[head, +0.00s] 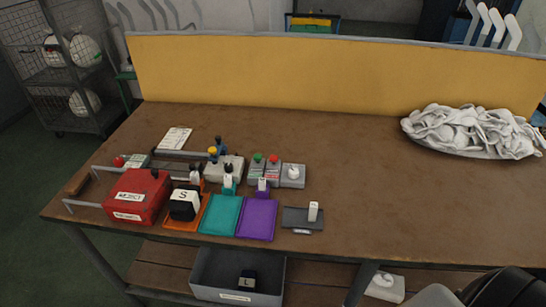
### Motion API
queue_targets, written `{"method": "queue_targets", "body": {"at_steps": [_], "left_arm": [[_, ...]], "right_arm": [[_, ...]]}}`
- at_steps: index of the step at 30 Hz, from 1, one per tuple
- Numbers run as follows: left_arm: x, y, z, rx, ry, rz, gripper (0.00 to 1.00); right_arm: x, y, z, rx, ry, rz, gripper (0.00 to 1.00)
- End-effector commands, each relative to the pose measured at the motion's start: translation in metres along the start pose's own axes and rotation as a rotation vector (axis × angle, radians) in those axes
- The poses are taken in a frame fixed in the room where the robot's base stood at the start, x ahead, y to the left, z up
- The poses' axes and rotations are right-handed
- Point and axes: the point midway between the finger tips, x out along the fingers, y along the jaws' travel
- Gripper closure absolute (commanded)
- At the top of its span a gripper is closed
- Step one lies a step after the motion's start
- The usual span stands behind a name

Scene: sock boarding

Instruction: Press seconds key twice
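I cannot tell which key is the seconds key, since the small labels are unreadable. Near the middle of the workbench's left half stand a small grey box with a green button (258,158), one with a red button (273,159) and a grey box with a pale round top (293,174). They stand side by side behind the teal mat (221,215) and purple mat (257,219). Another pale box (226,168) with yellow and blue knobs stands to their left.
A red box labelled REJECT (137,196) and a black block marked S (184,204) stand at the left front. A dark grey plate with a white upright (303,218) lies right of the mats. White fabric (472,130) is heaped at right. The bench's middle is clear.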

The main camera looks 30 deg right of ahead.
Motion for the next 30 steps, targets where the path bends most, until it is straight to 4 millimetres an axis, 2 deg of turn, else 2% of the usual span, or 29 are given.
{"method": "queue_targets", "body": {"at_steps": [1,2,12,30], "left_arm": [[0.0000,0.0000,0.0001,0.000,0.000,0.000,1.00],[0.0000,0.0001,0.0001,0.000,0.000,0.000,1.00],[0.0000,0.0000,0.0004,0.000,-0.001,0.000,1.00],[0.0000,-0.0001,0.0007,0.000,-0.002,0.000,1.00]], "right_arm": [[0.0000,-0.0001,0.0001,0.000,0.000,0.000,0.42],[0.0000,-0.0001,0.0001,0.000,0.000,0.000,0.47],[0.0000,-0.0001,0.0002,0.000,-0.001,0.000,0.99],[0.0000,0.0000,0.0004,0.000,-0.001,0.000,1.00]]}}
